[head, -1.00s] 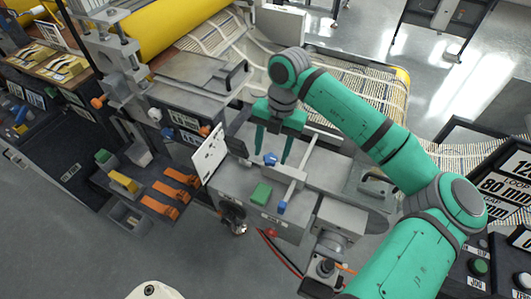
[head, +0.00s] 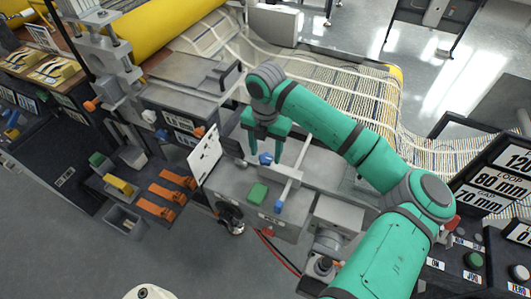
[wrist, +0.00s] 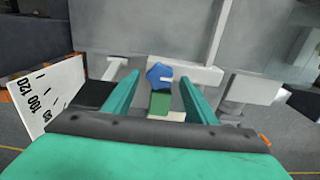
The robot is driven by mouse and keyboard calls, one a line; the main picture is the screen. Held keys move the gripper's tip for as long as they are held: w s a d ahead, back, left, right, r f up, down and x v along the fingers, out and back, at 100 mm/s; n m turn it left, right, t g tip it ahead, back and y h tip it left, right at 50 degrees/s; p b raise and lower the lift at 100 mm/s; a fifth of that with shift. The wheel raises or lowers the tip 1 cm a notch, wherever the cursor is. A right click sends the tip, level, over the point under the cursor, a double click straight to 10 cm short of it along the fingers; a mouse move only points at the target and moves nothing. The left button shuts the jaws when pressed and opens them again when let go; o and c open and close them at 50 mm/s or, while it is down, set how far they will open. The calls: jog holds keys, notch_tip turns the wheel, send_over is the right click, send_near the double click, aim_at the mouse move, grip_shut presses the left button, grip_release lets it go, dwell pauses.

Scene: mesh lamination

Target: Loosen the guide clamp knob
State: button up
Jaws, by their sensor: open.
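A blue knob (head: 266,158) sits on the grey guide assembly in the head view, beside a pale crossbar (head: 290,172). A second blue piece (head: 278,207) is at the near end of that bar. My gripper (head: 264,151) is open above the guide, pointing down, with its green fingers around the first knob's position. In the wrist view the blue knob (wrist: 158,75), with a pale mark on its face, appears between the two fingertips, with a gap on both sides. I cannot tell how far below the fingertips it is.
A green block (head: 257,193) is on the guide's near side. A white scale plate (head: 204,152) stands upright left of the gripper. Orange clamps (head: 165,200) lie further left. A control panel (head: 485,240) is at the right. Striped mesh (head: 330,85) runs behind.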

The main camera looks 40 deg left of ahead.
jog(key=shift+f, duration=0.65)
jog(key=c, duration=1.1)
